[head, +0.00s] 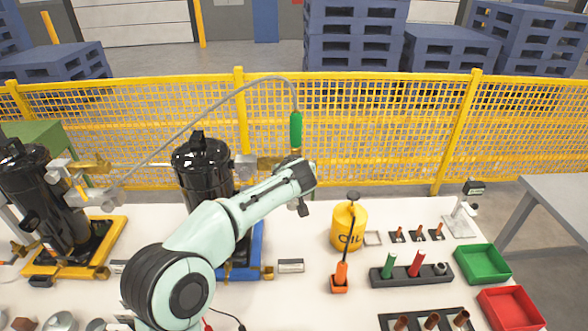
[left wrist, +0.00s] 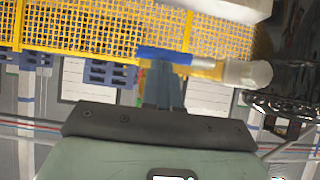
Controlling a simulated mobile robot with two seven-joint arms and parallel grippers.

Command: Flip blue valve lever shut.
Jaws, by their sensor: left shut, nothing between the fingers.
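The blue valve lever (left wrist: 163,54) shows in the left wrist view, lying lengthwise across the picture beside its brass valve body (left wrist: 207,67). A pale fitting (left wrist: 247,74) joins the valve on the black compressor's side. In the head view my left arm hides the lever; part of the brass valve (head: 268,162) shows beside the middle black tank (head: 203,170). My left gripper (left wrist: 166,68) is shut and empty, its fingertips right at the lever; I cannot tell whether they touch. My right gripper is not in view.
A yellow oil can (head: 349,226) and an orange-based tool (head: 341,276) stand to the right. Green (head: 483,263) and red (head: 510,308) trays lie farther right. A yellow fence (head: 400,130) runs behind the table.

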